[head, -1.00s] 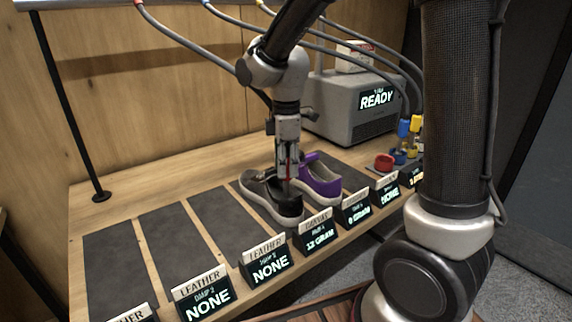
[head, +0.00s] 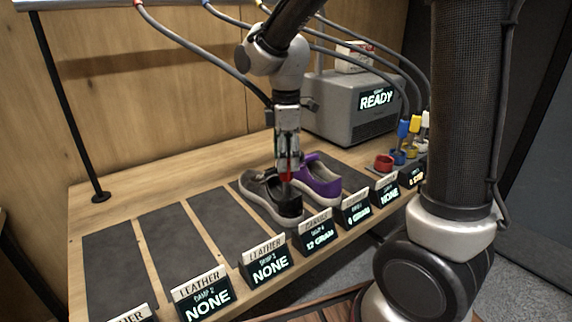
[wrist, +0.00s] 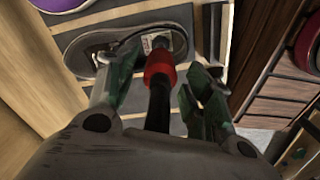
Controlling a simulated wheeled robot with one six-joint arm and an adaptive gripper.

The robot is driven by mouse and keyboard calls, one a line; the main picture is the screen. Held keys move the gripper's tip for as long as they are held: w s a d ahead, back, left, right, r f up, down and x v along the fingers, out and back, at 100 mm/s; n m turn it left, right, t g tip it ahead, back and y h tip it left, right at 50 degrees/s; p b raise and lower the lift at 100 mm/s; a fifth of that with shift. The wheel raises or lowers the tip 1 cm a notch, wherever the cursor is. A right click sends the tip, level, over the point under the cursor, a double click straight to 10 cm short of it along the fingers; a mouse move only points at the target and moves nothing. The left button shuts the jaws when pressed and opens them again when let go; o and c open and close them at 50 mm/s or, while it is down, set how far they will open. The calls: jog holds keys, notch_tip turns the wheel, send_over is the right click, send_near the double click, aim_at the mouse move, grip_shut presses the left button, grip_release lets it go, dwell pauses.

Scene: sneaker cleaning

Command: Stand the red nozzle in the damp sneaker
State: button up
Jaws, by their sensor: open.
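The red nozzle (head: 286,173) stands roughly upright in the opening of the dark grey sneaker (head: 256,189), which lies on the mat behind the sign (head: 318,236) reading 12 GRAM. In the wrist view the red collar of the nozzle (wrist: 160,62) is seen from above with its black end over the opening of the grey sneaker (wrist: 95,50). My gripper (head: 287,153) is open just above and around the nozzle, its fingers apart from it on both sides. How deep the nozzle sits inside the sneaker is hidden.
A purple sneaker (head: 322,184) lies close on the right, behind the sign reading 0 GRAM. A red holder (head: 384,162) stands empty near the blue nozzle (head: 403,130) and yellow nozzle (head: 414,125). The grey READY machine (head: 350,115) stands behind. Mats to the left are bare.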

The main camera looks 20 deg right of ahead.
notch_tip(320, 180, up, 9)
jog(key=shift+r, duration=0.15)
jog(key=shift+s+d+r, duration=0.1)
jog(key=shift+r, duration=0.1)
jog(key=s+d+f+m+t, duration=0.1)
jog(key=s+d+m+t, duration=0.3)
jog(key=s+d+m, duration=1)
jog(key=s+m, duration=0.2)
jog(key=s, duration=0.2)
jog(key=shift+s+d, duration=0.4)
jog(key=shift+d, duration=0.1)
